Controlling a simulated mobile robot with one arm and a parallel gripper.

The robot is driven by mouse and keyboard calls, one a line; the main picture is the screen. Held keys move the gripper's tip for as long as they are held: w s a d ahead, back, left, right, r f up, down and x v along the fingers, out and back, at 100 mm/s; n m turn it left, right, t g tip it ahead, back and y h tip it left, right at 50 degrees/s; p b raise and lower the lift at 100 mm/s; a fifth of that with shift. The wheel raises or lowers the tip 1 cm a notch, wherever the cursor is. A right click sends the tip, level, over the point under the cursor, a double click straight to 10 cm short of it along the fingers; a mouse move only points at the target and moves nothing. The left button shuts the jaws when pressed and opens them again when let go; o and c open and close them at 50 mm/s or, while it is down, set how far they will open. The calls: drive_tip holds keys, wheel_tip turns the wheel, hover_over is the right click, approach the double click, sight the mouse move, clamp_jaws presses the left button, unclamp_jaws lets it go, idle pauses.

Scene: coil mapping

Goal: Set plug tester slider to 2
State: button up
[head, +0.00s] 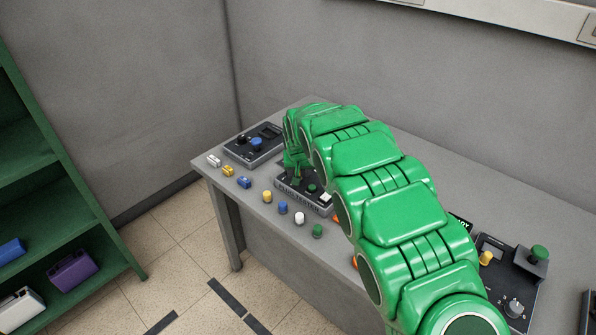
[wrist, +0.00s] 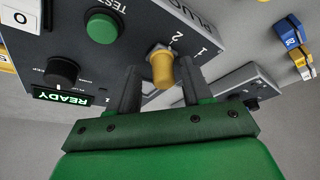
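The plug tester (head: 290,190) is a dark box on the table, partly hidden by my arm in the head view. In the wrist view its panel (wrist: 140,40) carries a green TEST button (wrist: 102,26), a black knob (wrist: 62,72), a lit READY display (wrist: 62,97) and the numerals 1 and 2. A yellow cylinder with a metallic collar (wrist: 162,68) stands out of the panel beside the numerals; I cannot tell whether it is the slider's handle. My gripper (wrist: 160,90) is open, its fingers apart on either side of the yellow cylinder. It also shows in the head view (head: 296,170).
A second dark device with a blue knob (head: 257,143) stands at the table's far left. Several coloured plugs, including a white one (head: 299,218), line the front edge. Another device with a green knob (head: 539,253) is at right. Green shelves (head: 60,195) stand at left.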

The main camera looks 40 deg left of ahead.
drive_tip(key=shift+r, duration=0.15)
drive_tip(key=v, duration=0.7)
drive_tip(key=shift+r, duration=0.2)
drive_tip(key=shift+d, duration=0.15)
idle(0.6)
